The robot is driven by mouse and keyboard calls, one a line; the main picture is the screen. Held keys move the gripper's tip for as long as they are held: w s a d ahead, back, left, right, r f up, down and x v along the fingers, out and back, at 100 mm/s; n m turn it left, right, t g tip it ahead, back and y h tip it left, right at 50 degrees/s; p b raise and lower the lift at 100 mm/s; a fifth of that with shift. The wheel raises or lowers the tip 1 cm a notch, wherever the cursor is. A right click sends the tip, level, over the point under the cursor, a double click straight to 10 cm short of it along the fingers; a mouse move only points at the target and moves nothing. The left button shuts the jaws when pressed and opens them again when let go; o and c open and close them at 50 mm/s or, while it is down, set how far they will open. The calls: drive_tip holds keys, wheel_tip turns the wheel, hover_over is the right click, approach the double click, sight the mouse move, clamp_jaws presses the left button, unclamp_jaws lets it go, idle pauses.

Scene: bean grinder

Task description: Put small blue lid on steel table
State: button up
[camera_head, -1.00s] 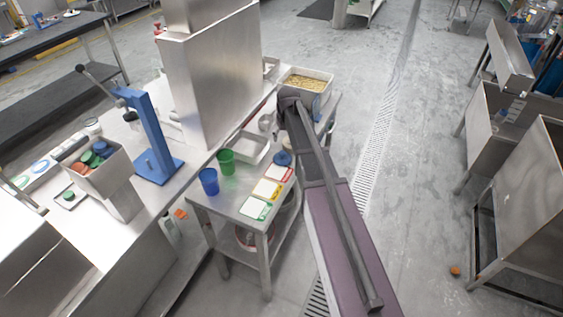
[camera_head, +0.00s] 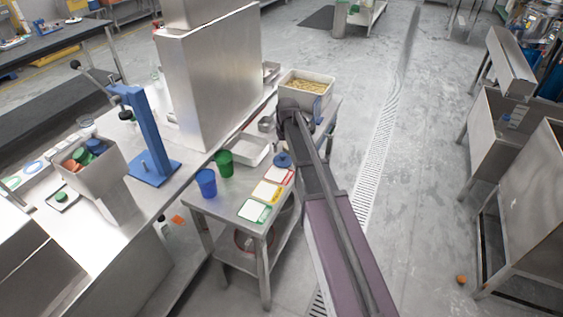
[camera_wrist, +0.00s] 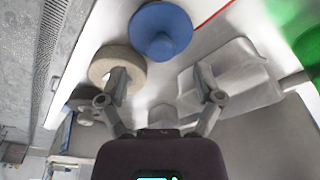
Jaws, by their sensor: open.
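The small blue lid (camera_head: 283,159) lies on the small steel table (camera_head: 233,205), beside the colored cards. In the wrist view the round blue lid (camera_wrist: 161,18) with its central knob is at the top, beyond my fingertips and apart from them. My gripper (camera_wrist: 162,82) is open and empty, with its two fingers spread below the lid in the picture. In the head view my arm hides the fingers.
A green cup (camera_head: 224,163) and a blue cup (camera_head: 207,182) stand left of the lid. A beige ring (camera_wrist: 105,65) is close to my left finger in the wrist view.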

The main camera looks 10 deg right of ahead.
sight(283, 154)
drive_tip(key=shift+w+a+f+b, duration=0.1)
drive_tip(key=shift+w+f+b, duration=0.1)
drive_tip(key=shift+f+b, duration=0.65)
drive_tip(key=shift+w+f+b, duration=0.2)
drive_tip(key=shift+f+b, duration=0.65)
drive_tip(key=shift+b, duration=0.05)
drive_tip(key=shift+w+a+f+b, duration=0.1)
drive_tip(key=shift+w+f+b, duration=0.1)
drive_tip(key=shift+f+b, duration=0.65)
drive_tip(key=c, duration=1)
drive_tip(key=shift+r, duration=0.2)
wheel_tip(283, 154, up, 3)
drive_tip(key=p, duration=0.3)
drive_tip(key=shift+r+p, duration=0.15)
drive_tip(key=shift+p, duration=0.25)
drive_tip(key=s, duration=0.5)
drive_tip(key=s+r+p, duration=0.1)
drive_tip(key=s, duration=1)
drive_tip(key=shift+r, duration=0.2)
